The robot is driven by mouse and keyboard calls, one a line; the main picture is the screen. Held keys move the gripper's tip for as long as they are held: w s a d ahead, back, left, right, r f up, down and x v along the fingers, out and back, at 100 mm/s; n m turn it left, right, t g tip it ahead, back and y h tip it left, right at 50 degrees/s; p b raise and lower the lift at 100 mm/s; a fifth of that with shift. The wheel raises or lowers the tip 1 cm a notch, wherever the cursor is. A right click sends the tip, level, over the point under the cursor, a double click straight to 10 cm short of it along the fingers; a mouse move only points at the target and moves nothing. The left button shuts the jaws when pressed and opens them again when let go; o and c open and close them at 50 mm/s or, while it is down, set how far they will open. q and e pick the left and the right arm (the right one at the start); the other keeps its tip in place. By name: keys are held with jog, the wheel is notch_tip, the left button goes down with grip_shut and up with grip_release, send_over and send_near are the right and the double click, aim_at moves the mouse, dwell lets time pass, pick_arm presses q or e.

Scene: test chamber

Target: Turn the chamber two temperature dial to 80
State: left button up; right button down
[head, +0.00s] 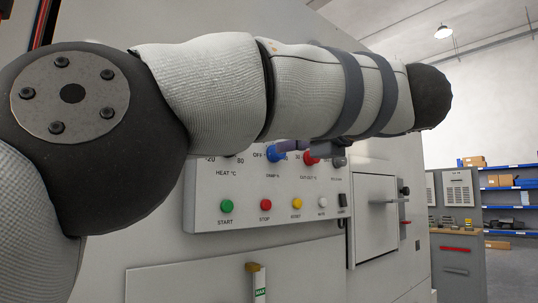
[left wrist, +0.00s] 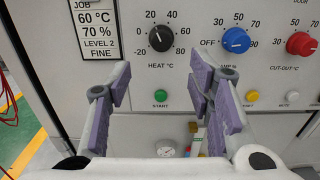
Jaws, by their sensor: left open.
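The black HEAT °C dial (left wrist: 161,38) is on the light panel, upper middle of the left wrist view. Its scale runs from -20 to 80, with 80 at the lower right. Its pointer is too small to read surely. My left gripper (left wrist: 162,80) is open and empty, its purple-padded fingers apart in front of the panel, just below the dial and not around it. In the head view, my left arm covers most of the dial and nearly all of the gripper. No chamber number is readable. My right gripper is not in view.
Right of the HEAT dial are a blue dial (left wrist: 236,40) and a red CUT-OUT dial (left wrist: 301,44). Below are green START (head: 227,206), red STOP (head: 265,204) and yellow (head: 297,202) buttons. A job card (left wrist: 95,30) reads 60 °C, 70 %. Blue shelves (head: 510,185) stand far right.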

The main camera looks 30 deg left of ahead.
pick_arm(q)
jog(key=p+x, duration=0.1)
jog(key=x, duration=1)
grip_shut()
